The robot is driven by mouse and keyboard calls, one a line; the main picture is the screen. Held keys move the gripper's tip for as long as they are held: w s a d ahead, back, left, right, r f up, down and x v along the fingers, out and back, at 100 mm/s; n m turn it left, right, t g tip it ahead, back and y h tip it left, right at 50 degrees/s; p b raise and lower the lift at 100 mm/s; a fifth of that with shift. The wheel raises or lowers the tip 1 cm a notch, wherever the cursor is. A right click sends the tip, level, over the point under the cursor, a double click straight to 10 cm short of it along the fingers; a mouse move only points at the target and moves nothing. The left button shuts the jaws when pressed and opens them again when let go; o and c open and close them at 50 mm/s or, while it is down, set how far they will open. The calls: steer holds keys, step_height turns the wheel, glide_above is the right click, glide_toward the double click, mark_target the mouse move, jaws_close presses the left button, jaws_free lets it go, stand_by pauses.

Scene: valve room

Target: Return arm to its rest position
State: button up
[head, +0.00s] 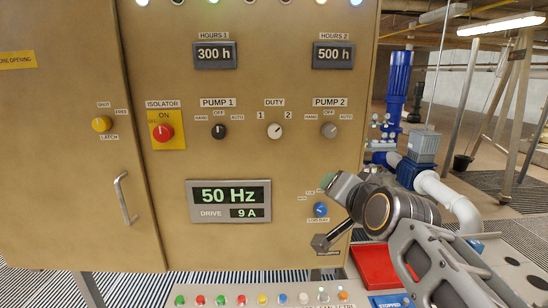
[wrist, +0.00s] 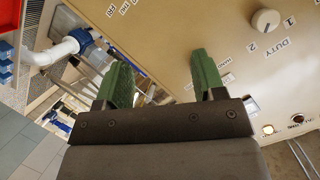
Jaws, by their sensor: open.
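My gripper (wrist: 160,62) shows in the wrist view with its two green fingers spread apart and nothing between them. In the head view, my gripper (head: 327,181) is at the lower right of the beige control panel (head: 270,160), above the blue knob (head: 320,209). From the head view I cannot tell whether its fingers touch the panel. My arm comes in from the lower right corner and is bent at the wrist. In the wrist view, the panel fills the upper right, tilted, with the DUTY knob (wrist: 265,21) in view.
The panel carries the PUMP 1 knob (head: 219,131), PUMP 2 knob (head: 329,130), red isolator (head: 163,132) and drive display (head: 229,201). A door handle (head: 125,198) sticks out at left. Several buttons line the desk below. A blue pump (head: 397,85) and white pipe (head: 449,198) stand at right.

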steer(key=s+f+n+g, duration=0.2)
steer(key=s+f+g, duration=0.1)
steer(key=f, duration=0.4)
steer(key=s+d+f+n+g+h, duration=0.1)
steer(key=s+f+n+g, duration=0.1)
steer(key=s+f, duration=0.3)
steer(key=s+f+n+g, duration=0.2)
steer(key=s+f+g, duration=0.2)
steer(key=f, duration=0.6)
steer(key=shift+s+d+f+g+h, duration=0.15)
steer(key=shift+s+g+h, duration=0.15)
steer(key=shift+s+g, duration=0.1)
